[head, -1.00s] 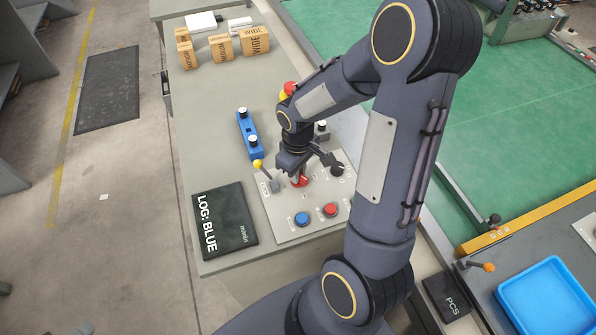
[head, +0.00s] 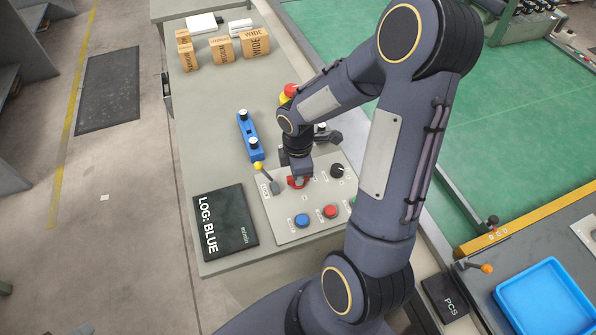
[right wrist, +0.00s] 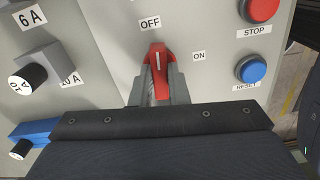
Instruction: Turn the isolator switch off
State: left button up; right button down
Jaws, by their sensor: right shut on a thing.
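The isolator switch is a red rotary handle (right wrist: 158,62) with a white line on a pale panel. In the right wrist view its tip points up towards the OFF label (right wrist: 150,22), with the ON label (right wrist: 198,56) to its right. My right gripper (right wrist: 158,88) is shut on the handle, one grey finger on each side. In the head view the red switch (head: 297,183) shows only partly under my right gripper (head: 298,176). My left gripper is not in view.
Beyond are a blue two-knob unit (head: 249,137) and cardboard boxes (head: 222,45).

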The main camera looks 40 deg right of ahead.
jog(key=shift+n, duration=0.6)
jog(key=c, duration=1.4)
grip_release()
jog(key=shift+r, duration=0.1)
notch_tip(320, 180, up, 8)
jog(key=shift+f+p, duration=0.25)
jog(key=shift+p, duration=0.05)
jog(key=shift+r, duration=0.1)
